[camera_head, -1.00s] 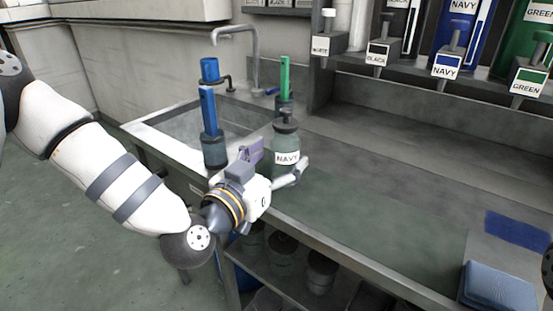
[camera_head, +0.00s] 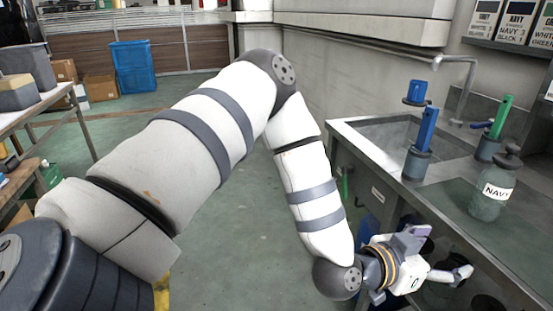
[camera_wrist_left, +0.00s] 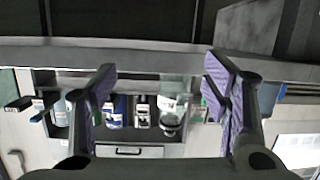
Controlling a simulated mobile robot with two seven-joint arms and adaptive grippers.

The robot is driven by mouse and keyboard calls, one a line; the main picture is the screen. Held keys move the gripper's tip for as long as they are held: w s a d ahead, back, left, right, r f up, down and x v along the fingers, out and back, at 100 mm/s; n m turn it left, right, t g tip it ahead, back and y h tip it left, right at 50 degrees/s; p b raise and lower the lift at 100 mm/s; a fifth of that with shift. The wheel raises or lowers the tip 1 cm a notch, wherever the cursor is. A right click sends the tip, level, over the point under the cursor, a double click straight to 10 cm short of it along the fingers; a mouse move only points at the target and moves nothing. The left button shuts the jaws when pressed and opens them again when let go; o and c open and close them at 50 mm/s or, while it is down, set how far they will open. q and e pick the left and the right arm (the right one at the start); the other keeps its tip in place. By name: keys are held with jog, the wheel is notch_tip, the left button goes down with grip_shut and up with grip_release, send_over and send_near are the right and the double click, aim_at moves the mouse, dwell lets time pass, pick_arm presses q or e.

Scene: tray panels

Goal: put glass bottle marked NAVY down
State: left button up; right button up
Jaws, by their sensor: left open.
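The glass bottle marked NAVY (camera_head: 492,192) stands upright on the bench top, its label facing out and its dark stopper on top. My left gripper (camera_head: 440,256) is open and empty, off the bench's front edge and below and left of the bottle, clear of it. In the left wrist view, the open fingers (camera_wrist_left: 160,78) with purple pads have nothing between them. Small containers show far beyond them there; I cannot tell whether the NAVY bottle is among them. My right gripper is in neither current view.
Left of the bottle, a dark holder (camera_head: 416,163) carries a blue-handled tool and another holder (camera_head: 488,148) a green-handled one. A sink (camera_head: 378,135) with a tap (camera_head: 462,75) lies behind. A blue crate (camera_head: 134,66) stands far back; the floor (camera_head: 235,235) beside the bench is open.

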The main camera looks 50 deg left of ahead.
pick_arm(q)
jog(key=s+f+g, duration=0.8)
jog(key=s+f, duration=0.8)
jog(key=f, duration=0.1)
jog(key=s+a+f+n+g+y, duration=0.1)
jog(key=s+a+f+g, duration=0.1)
jog(key=s, duration=0.6)
jog(key=s+a+f+n+g+y, duration=0.1)
jog(key=s+a+g, duration=0.3)
jog(key=s, duration=0.5)
jog(key=s+a+f+n+g+y, duration=0.1)
jog(key=s+a+f+g+y, duration=0.1)
jog(key=s, duration=0.7)
jog(key=shift+s+a+f+g+y, duration=0.2)
jog(key=shift+a+f+g+y, duration=0.15)
jog(key=shift+a+f, duration=0.3)
